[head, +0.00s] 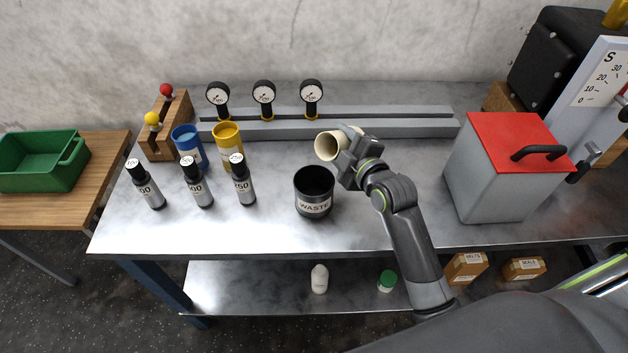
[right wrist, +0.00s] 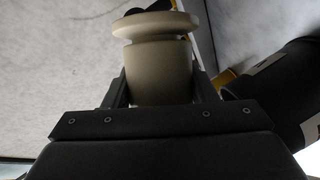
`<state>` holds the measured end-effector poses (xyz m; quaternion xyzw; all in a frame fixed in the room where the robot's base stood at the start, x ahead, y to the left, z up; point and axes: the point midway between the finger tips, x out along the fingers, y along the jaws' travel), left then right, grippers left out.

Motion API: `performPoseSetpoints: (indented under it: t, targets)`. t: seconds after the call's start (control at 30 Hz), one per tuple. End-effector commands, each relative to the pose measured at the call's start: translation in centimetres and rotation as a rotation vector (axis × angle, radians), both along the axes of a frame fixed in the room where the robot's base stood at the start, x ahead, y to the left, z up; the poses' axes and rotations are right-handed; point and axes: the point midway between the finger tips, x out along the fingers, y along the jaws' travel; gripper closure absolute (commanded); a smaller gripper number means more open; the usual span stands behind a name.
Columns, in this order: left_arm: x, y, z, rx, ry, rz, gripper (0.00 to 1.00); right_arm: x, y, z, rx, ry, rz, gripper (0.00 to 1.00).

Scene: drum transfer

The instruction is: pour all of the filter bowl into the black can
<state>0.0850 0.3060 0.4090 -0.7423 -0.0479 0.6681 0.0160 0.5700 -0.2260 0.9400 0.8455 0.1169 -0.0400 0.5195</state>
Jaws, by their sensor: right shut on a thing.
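The cream filter bowl (head: 328,147) is held by my right gripper (head: 349,143), which is shut on it. The bowl is tilted well over, its open mouth facing left in the head view, and it is up behind and above the black can. The black can (head: 314,207), labelled WASTE, stands upright on the metal bench; its dark inside shows no clear contents. In the right wrist view the bowl (right wrist: 158,62) sits between the fingers, and the black can (right wrist: 285,85) is at the right. What the bowl holds cannot be made out. My left gripper is not in view.
Several dark bottles (head: 197,186) stand left of the can, with a blue cup (head: 187,146) and a yellow cup (head: 228,146) behind. Gauges stand on a grey rail (head: 370,128) at the back. A red-lidded box (head: 505,170) stands right. Bench between can and box is clear below my arm.

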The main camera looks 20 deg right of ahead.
Motion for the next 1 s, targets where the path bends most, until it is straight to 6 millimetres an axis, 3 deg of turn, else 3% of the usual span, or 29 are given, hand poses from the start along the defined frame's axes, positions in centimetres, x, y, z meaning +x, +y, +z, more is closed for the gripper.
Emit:
performPoseSetpoints:
  t: [1.0]
  targets:
    - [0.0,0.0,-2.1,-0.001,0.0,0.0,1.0,0.0,0.0,0.6,-0.12,-0.075,-0.001,0.89]
